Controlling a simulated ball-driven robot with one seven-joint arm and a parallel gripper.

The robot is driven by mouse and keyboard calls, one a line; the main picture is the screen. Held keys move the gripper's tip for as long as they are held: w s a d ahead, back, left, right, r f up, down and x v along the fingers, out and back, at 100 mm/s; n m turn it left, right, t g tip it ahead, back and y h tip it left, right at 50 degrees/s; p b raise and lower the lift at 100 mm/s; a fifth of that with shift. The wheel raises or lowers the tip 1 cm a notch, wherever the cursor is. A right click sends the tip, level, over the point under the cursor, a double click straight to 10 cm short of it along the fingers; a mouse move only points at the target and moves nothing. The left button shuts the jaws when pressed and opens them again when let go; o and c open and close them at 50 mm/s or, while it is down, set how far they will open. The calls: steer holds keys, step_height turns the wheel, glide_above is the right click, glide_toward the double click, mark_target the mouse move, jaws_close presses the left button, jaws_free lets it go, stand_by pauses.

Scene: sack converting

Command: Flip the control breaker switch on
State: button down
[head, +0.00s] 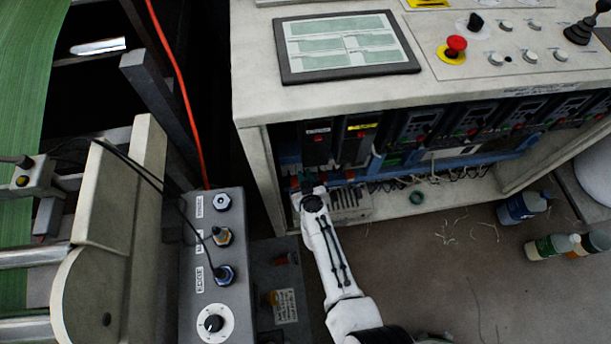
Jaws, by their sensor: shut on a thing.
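My gripper (307,183) is inside the open cabinet front, at the left end of the row of electrical modules. Its fingers are shut at the lower edge of the small pale-blue and dark breakers (291,160). The thing between them is small and mostly hidden by the fingers; from its place it appears to be the control breaker switch. I cannot see whether its lever is up or down. My white arm reaches in from below.
Dark drive modules (414,127) fill the rail to the right, under the console top (350,95) with a screen (346,46) and red stop button (456,44). A grey vented box (350,203) stands beside my gripper. A grey control box (215,270) is at left. Bottles (522,207) stand right.

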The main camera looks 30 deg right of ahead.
steer(key=c, duration=1.2)
jaws_free()
steer(key=shift+o, duration=0.2)
steer(key=shift+s+a, duration=0.1)
steer(key=shift+s, duration=0.05)
steer(key=shift+p+v, duration=0.7)
steer(key=shift+v, duration=0.25)
steer(key=p+v, duration=0.2)
steer(key=v, duration=0.6)
steer(key=shift+s+p, duration=0.3)
steer(key=shift+p, duration=0.05)
steer(key=shift+r, duration=0.15)
steer(key=shift+a, duration=0.1)
